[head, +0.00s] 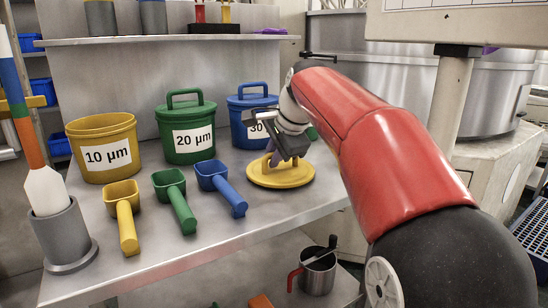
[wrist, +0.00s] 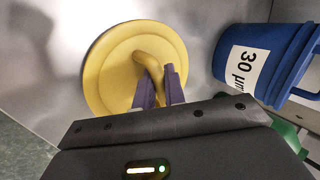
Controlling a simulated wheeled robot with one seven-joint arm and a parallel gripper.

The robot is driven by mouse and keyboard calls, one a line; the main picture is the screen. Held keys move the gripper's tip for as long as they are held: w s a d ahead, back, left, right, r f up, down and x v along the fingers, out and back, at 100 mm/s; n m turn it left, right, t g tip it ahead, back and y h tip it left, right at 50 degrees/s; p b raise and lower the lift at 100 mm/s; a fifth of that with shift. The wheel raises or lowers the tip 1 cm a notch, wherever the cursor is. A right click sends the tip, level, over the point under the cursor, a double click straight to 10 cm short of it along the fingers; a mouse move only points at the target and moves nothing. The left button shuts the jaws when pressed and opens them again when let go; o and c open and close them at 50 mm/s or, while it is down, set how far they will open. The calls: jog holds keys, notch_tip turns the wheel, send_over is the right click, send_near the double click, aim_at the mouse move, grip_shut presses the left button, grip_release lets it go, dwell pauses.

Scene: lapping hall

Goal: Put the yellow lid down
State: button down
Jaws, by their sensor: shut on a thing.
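The yellow lid (head: 290,178) is a round disc with a raised handle. It is at the right part of the steel bench, in front of the blue tub (head: 247,128). My gripper (head: 273,156) is shut on the lid's handle, with purple fingers on either side of it. The wrist view also shows the lid (wrist: 108,75) flat-side down with the gripper (wrist: 158,90) at its handle. Whether the lid touches the bench or hovers just above it I cannot tell. The yellow tub (head: 105,175) marked 10 µm stands at the left without a lid.
A green lidded tub (head: 187,112) stands between the yellow and blue tubs. Yellow (head: 127,225), green (head: 180,210) and blue (head: 233,195) scoops lie in front of the tubs. A grey cup with a brush (head: 65,238) stands front left. The bench (head: 215,232) is clear front right.

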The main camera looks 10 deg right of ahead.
jog(key=shift+f, duration=0.1)
jog(key=c, duration=1.5)
grip_release()
